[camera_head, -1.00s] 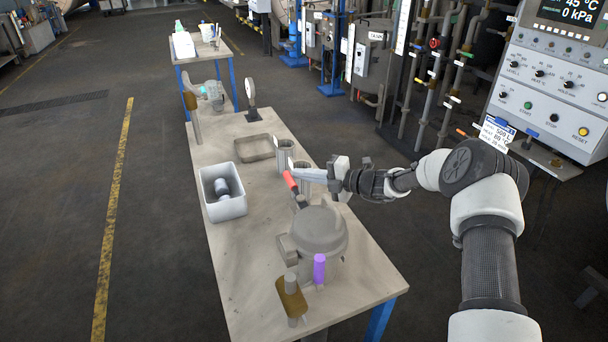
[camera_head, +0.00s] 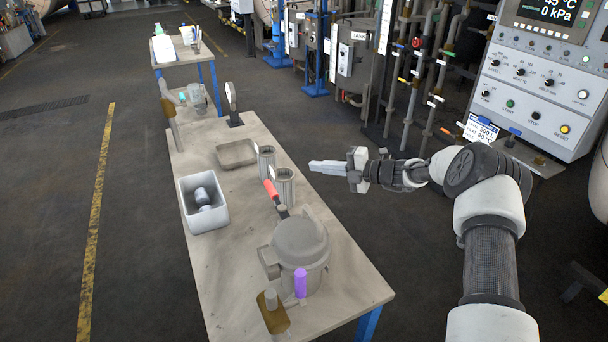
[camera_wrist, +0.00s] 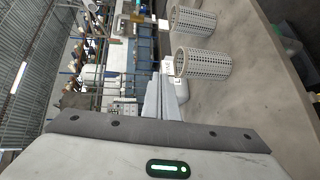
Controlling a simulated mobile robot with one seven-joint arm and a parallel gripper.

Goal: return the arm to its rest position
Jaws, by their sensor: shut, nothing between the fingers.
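My gripper (camera_head: 326,167) is shut and empty in the head view. It points left, in the air past the right edge of the workbench (camera_head: 207,300), to the right of two perforated metal cylinders. In the wrist view its closed fingers (camera_wrist: 161,97) point away from the camera. My arm reaches in from the lower right and is bent at the elbow.
On the bench are a lidded grey pot (camera_head: 300,245), a red-handled tool (camera_head: 272,192), perforated cylinders (camera_head: 285,188), a white bin (camera_head: 205,218) and a shallow tray (camera_head: 237,154). A control panel (camera_head: 530,85) and pipes stand right and behind. Floor left is clear.

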